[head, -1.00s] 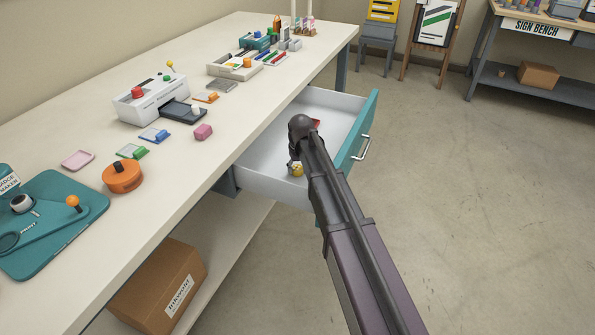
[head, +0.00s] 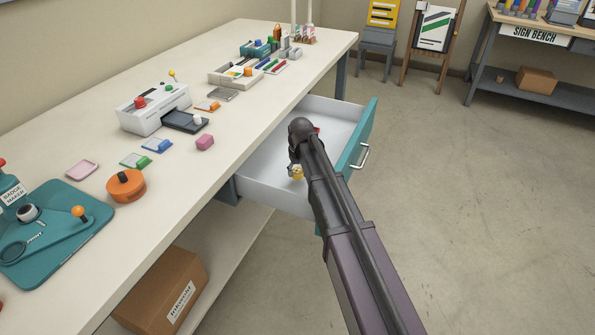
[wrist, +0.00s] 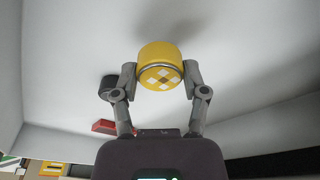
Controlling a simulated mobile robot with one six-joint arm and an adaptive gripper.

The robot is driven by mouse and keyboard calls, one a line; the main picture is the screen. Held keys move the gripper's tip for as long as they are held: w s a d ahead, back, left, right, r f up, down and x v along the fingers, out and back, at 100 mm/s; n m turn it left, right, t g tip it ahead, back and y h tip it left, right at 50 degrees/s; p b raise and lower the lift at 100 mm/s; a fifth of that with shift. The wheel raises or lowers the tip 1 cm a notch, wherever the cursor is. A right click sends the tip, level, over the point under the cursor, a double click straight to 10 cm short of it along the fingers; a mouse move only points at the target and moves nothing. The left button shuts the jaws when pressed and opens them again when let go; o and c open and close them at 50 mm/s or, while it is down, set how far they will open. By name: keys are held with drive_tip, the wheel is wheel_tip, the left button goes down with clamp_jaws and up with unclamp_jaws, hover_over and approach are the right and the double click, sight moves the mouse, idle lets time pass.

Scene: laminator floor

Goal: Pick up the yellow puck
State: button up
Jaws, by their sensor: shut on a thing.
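The yellow puck (wrist: 160,67) is in the wrist view, with a white checkered pattern on its face and a thin pale band round its edge. My gripper (wrist: 160,78) is shut on it, one finger pressing each side. In the head view the yellow puck (head: 296,173) shows small at my gripper (head: 294,168), within the open drawer (head: 262,190), near its front left wall. My arm hides part of the drawer. I cannot tell whether the puck touches the drawer floor.
A red piece (wrist: 104,127) and a dark round thing (wrist: 108,88) show in the drawer behind my left finger. The drawer's teal front (head: 360,140) stands out from the bench (head: 225,130). An orange round tool (head: 126,186) and a pink block (head: 205,142) lie on the bench.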

sight(298, 171)
drive_tip(key=shift+r+p, duration=3.35)
drive_tip(key=shift+r, duration=0.4)
wheel_tip(298, 171, up, 30)
drive_tip(key=p, duration=2.9)
drive_tip(key=shift+f+p, duration=0.25)
drive_tip(key=shift+p, duration=0.05)
